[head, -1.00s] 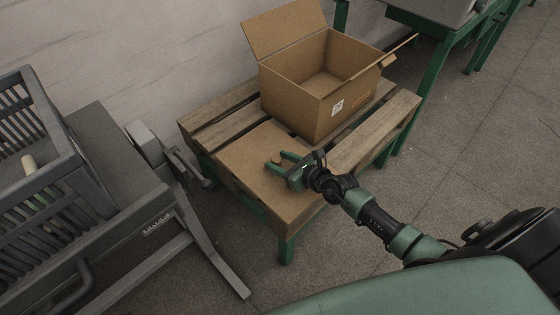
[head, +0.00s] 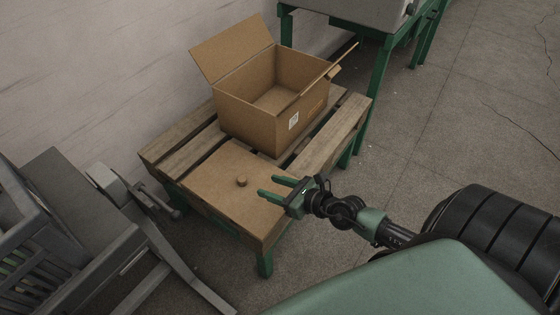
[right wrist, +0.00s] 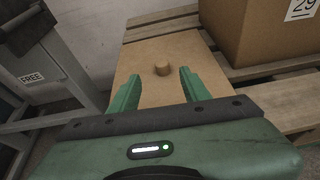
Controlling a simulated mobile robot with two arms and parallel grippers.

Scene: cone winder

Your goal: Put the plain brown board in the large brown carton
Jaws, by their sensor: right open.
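The large brown carton (head: 262,113) stands open on the same stand, behind and to the right of the board, and looks empty inside. My left gripper is not in view.
The stand's wooden slats (head: 330,138) show bare to the right of the carton. A grey machine (head: 75,220) stands close on the left. Another green-legged table (head: 350,35) is behind at the right. The floor on the right is open.

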